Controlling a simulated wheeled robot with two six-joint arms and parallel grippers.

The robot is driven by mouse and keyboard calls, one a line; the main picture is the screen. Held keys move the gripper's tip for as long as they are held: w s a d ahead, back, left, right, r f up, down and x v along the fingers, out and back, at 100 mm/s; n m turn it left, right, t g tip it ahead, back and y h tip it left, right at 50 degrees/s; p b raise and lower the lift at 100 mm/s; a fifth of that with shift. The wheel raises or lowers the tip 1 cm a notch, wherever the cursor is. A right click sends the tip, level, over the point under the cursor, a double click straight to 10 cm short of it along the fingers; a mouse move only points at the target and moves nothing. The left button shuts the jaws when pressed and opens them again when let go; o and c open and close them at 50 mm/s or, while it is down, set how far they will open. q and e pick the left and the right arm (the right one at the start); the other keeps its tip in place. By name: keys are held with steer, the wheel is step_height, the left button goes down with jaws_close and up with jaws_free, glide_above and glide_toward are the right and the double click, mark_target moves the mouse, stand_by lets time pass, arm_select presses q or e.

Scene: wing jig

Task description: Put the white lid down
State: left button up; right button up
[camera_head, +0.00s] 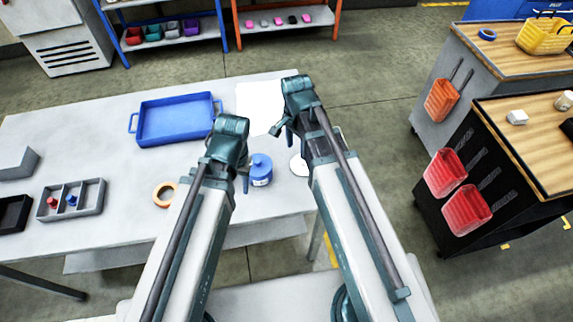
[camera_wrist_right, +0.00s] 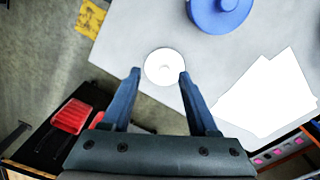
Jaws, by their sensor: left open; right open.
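The white lid (camera_head: 297,165) is a flat round disc lying on the grey table near its right edge, partly hidden by my right arm in the head view. In the right wrist view the lid (camera_wrist_right: 165,64) lies just beyond the fingertips, with a small knob or mark at its centre. My right gripper (camera_wrist_right: 160,75) is open, its fingers apart with nothing between them; it also shows in the head view (camera_head: 287,129). My left gripper (camera_head: 243,178) is open beside a blue jar (camera_head: 261,170), left of the lid. Whether it touches the jar is unclear.
A white sheet (camera_head: 258,104) and a blue tray (camera_head: 176,121) lie toward the table's back. An orange tape ring (camera_head: 164,194) and a grey divided box (camera_head: 71,199) are at the left. The table's right edge is close to the lid.

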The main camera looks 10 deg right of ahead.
steer(key=s+a+n, duration=0.6)
steer(key=s+n, duration=0.4)
steer(key=n, duration=0.5)
steer(key=shift+s+a+h, duration=0.3)
steer(key=shift+a+h, duration=0.05)
steer(key=shift+h, duration=0.05)
steer(key=shift+r, duration=0.1)
